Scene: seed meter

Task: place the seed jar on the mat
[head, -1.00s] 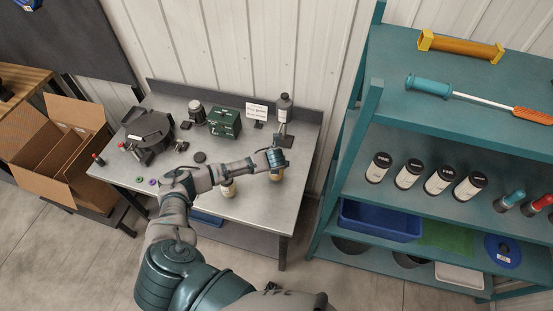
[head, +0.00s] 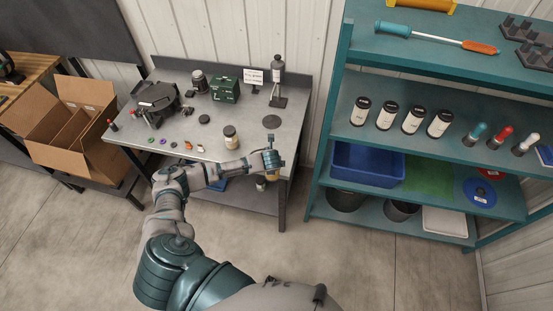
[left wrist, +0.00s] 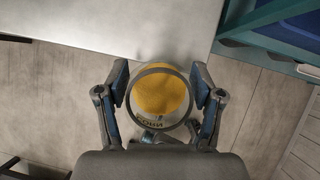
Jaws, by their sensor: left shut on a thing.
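My left gripper (head: 271,160) is shut on a clear jar of yellow grain, seen at the table's front right corner in the head view. In the left wrist view the jar (left wrist: 160,94) sits upright between both fingers, its round mouth facing the camera, with lettering partly readable below. The jar is seen against the table's edge and the floor. A dark round mat (head: 272,121) lies flat on the table's right part, beyond the gripper and apart from the jar. My right gripper is not in view.
Another jar (head: 231,137) stands left of the gripper on the metal table (head: 245,115). A teal shelf (head: 340,130) rises at right.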

